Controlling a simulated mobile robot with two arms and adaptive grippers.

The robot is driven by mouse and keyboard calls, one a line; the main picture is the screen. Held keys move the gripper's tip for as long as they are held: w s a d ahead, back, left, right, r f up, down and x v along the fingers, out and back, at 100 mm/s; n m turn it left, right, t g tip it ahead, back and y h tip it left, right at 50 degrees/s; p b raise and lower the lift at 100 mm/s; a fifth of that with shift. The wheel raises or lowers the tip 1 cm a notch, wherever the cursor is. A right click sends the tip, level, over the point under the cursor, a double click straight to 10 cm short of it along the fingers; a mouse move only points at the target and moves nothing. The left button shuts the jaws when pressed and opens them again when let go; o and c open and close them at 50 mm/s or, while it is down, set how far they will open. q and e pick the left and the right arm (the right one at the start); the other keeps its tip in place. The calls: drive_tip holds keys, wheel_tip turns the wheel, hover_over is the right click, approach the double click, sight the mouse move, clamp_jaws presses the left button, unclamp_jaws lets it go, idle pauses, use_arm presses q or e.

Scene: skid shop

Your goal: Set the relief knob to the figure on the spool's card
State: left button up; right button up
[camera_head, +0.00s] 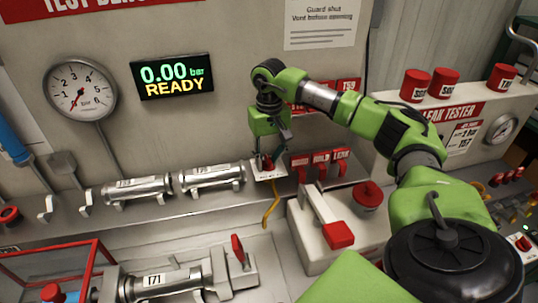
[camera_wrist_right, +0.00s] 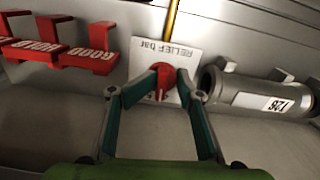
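The red relief knob (camera_wrist_right: 163,78) sits on a white plate marked "RELIEF bar" (camera_wrist_right: 170,50), seen upside down in the right wrist view. My right gripper (camera_wrist_right: 167,80) has a fingertip on each side of the knob and looks closed on it. The fingers hide part of the plate's scale, so I cannot read the setting. In the head view the right gripper (camera_head: 267,160) reaches down to the plate (camera_head: 268,172) from above. A metal spool (camera_head: 155,282) with a label like "171" lies in the bench at the front left. My left gripper is not in view.
The display (camera_head: 173,76) reads 0.00 bar READY. The pressure gauge (camera_head: 80,89) points near zero. Labelled spools (camera_head: 137,189) lie on the shelf left of the plate. A red-ended lever (camera_head: 338,234) stands below.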

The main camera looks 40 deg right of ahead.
sight(269, 158)
drive_tip(key=shift+a+f, duration=0.1)
drive_tip(key=shift+a, duration=0.1)
drive_tip(key=r, duration=0.1)
drive_tip(key=r+p, duration=0.2)
drive_tip(key=shift+w, duration=0.25)
drive_tip(key=shift+s+d+r+p, duration=0.1)
drive_tip(key=shift+r+p, duration=1.8)
drive_tip(key=shift+r, duration=0.6)
drive_tip(key=shift+s+f, duration=0.1)
